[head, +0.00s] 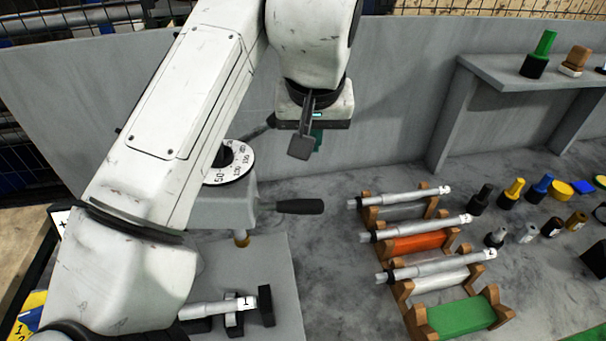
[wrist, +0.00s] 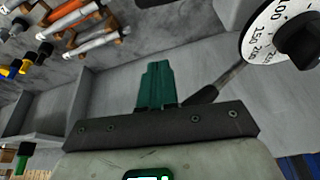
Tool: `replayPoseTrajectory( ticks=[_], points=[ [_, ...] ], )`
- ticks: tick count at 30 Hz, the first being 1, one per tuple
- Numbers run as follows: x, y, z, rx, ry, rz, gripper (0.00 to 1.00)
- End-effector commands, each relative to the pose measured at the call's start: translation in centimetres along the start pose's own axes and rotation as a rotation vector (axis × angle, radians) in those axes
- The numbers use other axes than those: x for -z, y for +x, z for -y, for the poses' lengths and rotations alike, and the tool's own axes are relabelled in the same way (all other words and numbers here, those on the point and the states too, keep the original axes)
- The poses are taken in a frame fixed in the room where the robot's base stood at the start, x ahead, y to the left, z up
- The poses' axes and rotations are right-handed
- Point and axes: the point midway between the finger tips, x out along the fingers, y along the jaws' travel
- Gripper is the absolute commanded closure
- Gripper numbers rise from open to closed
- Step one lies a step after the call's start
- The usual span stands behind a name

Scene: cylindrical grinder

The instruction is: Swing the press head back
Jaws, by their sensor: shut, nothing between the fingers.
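The press head (head: 221,210) is a grey block partly hidden behind my arm in the head view. It carries a white numbered dial (head: 229,163) and a black handle (head: 300,206) pointing right. A dark lever (head: 262,127) rises from the dial area towards my gripper; the lever also shows in the wrist view (wrist: 220,82), beside the dial (wrist: 278,32). My gripper (head: 306,148) is shut and empty, above and right of the dial. Its green fingers (wrist: 157,82) lie just left of the lever's end in the wrist view. I cannot tell whether they touch.
A shaft labelled 1 (head: 215,308) lies on a fixture below the press head. Several shafts rest in wooden cradles (head: 415,238) to the right. Small bottles stand farther right, below a grey shelf (head: 535,75). A grey wall (head: 390,90) runs behind.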

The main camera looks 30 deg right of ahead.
Motion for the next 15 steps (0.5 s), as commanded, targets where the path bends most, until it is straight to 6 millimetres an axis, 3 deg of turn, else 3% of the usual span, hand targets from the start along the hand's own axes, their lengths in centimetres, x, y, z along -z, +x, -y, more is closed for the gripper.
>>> replayPoseTrajectory(
  ticks=[5, 15],
  points=[
    [-0.1, 2.3, 0.0, 0.000, -0.001, 0.004, 1.00],
    [0.0, 8.9, 0.0, 0.000, -0.002, 0.004, 1.00]
  ],
)
